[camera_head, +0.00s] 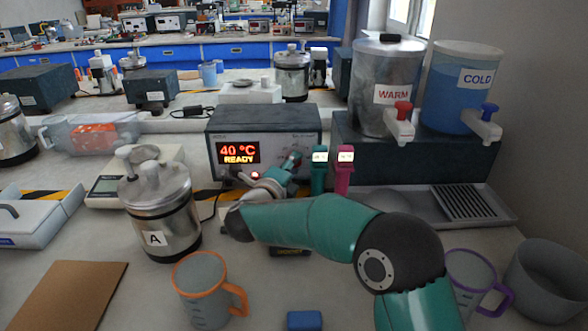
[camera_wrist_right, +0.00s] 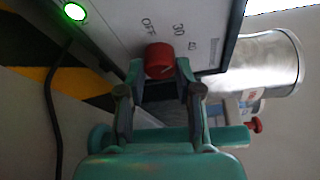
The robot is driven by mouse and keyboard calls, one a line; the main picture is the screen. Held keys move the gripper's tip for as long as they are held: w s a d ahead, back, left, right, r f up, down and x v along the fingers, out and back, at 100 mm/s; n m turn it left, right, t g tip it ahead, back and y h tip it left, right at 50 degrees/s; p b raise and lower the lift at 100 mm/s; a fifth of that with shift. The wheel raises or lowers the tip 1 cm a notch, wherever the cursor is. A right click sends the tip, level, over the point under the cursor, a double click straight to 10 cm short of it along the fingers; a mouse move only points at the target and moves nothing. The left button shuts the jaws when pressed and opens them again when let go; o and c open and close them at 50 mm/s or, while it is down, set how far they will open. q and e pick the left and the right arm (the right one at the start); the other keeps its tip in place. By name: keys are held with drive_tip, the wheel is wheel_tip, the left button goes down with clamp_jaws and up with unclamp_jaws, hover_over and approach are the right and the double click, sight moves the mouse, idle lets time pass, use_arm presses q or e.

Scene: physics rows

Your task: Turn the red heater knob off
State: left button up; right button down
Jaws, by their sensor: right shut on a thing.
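The heater box (camera_head: 225,122) stands at the middle back of the bench, and its display (camera_head: 239,153) reads "40 °C READY". In the right wrist view, the red knob (camera_wrist_right: 159,58) is on its pale front panel (camera_wrist_right: 205,18), by the marks OFF, 30 and a partly legible third one. My right gripper (camera_wrist_right: 160,72) is shut on the knob, one finger on each side. I cannot tell where the knob points. In the head view my right gripper (camera_head: 293,164) is at the panel and hides the knob. My left gripper is not in view.
A steel flask marked A (camera_head: 158,205) stands left of my right arm, with an orange-rimmed mug (camera_head: 200,285) in front. Teal (camera_head: 318,172) and magenta (camera_head: 344,172) upright items stand close right of the gripper. WARM (camera_head: 375,75) and COLD (camera_head: 455,85) dispensers stand at back right.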

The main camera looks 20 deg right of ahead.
drive_tip(key=shift+a+f+n+t, duration=0.2)
drive_tip(key=shift+f+n+t, duration=0.1)
drive_tip(key=shift+n, duration=0.1)
drive_tip(key=c, duration=0.8)
unclamp_jaws()
drive_tip(key=shift+o, duration=0.2)
drive_tip(key=shift+r, duration=0.1)
wheel_tip(320, 180, up, 9)
drive_tip(key=shift+s+d+f, duration=0.1)
drive_tip(key=shift+f, duration=0.05)
drive_tip(key=shift+r, duration=0.7)
